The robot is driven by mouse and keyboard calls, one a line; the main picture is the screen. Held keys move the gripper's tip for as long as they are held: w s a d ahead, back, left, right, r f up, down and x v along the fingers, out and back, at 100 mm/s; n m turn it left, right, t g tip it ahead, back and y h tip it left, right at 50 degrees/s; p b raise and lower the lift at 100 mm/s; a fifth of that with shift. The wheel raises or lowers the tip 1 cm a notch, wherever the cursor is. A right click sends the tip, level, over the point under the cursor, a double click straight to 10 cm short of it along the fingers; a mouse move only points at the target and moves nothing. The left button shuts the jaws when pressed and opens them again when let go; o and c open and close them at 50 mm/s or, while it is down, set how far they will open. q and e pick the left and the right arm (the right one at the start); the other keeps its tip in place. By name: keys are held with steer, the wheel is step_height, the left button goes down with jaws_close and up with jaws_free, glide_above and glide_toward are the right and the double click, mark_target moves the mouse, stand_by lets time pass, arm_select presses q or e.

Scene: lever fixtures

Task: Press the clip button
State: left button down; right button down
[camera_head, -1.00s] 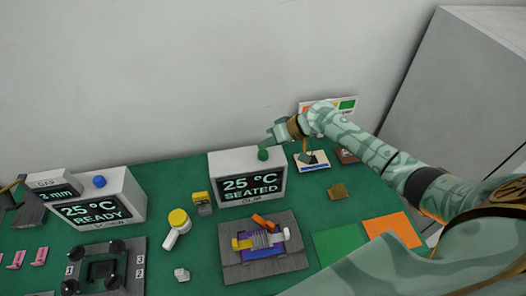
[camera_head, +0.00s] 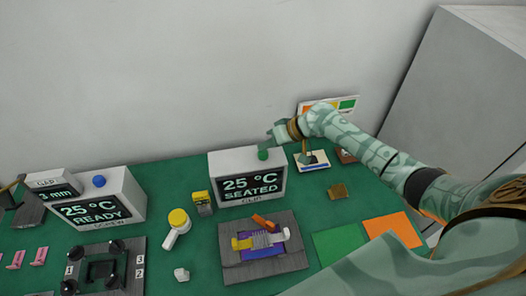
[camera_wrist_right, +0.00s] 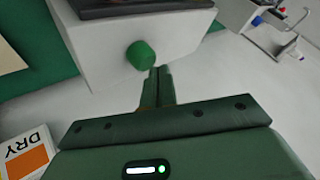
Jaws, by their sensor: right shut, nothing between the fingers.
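The clip box (camera_head: 247,163) is a white box on the green table, and its screen (camera_head: 252,185) reads 25 °C SEATED with CLIP below. Its green clip button (camera_head: 263,154) sits on top near the right. My right gripper (camera_head: 269,144) is shut and empty, just above and behind the button. In the right wrist view the green button (camera_wrist_right: 140,54) shows just beyond the shut fingertips (camera_wrist_right: 160,72). I cannot tell whether they touch. The left gripper is not in view.
A second white box with a blue button (camera_head: 99,181) reads 25 °C READY. In front of the clip box lies a grey fixture (camera_head: 262,268) with an orange lever (camera_head: 263,222). Green (camera_head: 338,241) and orange (camera_head: 393,229) squares lie right.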

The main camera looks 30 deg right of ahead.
mark_target(267, 152)
steer(key=shift+f+b, duration=0.35)
steer(key=shift+f, duration=0.3)
stand_by(0.7)
stand_by(0.3)
steer(key=shift+r+p, duration=1.05)
steer(key=shift+p, duration=0.05)
step_height(267, 152, up, 5)
steer(key=p, duration=0.5)
stand_by(0.4)
